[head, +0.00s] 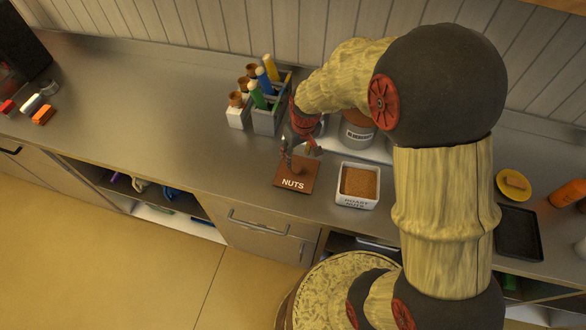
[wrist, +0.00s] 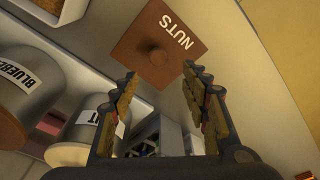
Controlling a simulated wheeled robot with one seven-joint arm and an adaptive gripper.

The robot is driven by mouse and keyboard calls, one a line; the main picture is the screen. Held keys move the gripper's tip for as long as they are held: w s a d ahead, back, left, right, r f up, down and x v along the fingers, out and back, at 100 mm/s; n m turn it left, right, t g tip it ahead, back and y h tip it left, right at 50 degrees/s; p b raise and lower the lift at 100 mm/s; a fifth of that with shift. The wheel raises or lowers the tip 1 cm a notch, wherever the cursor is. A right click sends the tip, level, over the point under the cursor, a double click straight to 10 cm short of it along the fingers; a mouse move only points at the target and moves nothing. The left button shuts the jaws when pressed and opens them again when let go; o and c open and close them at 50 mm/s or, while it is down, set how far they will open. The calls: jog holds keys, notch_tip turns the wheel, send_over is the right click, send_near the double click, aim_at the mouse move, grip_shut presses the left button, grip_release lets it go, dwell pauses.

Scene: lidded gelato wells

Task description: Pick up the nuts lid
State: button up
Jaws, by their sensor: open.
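The nuts lid (head: 294,182) is a flat brown square marked "NUTS", lying on the steel counter in the head view. In the wrist view the lid (wrist: 160,48) shows a round knob (wrist: 158,56) at its middle, just beyond the fingertips. My gripper (head: 293,147) is over the back part of the lid in the head view. In the wrist view my gripper (wrist: 158,72) is open, its two fingers spread with nothing between them. The lid's knob lies roughly in line with the gap. I cannot tell whether a finger touches the lid.
A square white well of brown crumbs (head: 359,183), labelled as roast nuts, stands right of the lid. A blueberry container (head: 357,133) stands behind it. The counter left of the lid is clear.

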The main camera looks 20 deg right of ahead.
aim_at(297, 167)
jog(key=shift+s+d+f, duration=0.1)
jog(key=shift+f, duration=0.2)
jog(key=shift+w+f, duration=0.2)
jog(key=shift+f, duration=0.95)
jog(key=shift+s+f, duration=0.1)
jog(key=shift+f, duration=0.2)
jog(key=f+b, duration=0.1)
jog(key=f, duration=0.3)
jog(key=shift+w+f, duration=0.1)
jog(key=shift+w, duration=0.1)
jog(key=c, duration=0.3)
grip_shut()
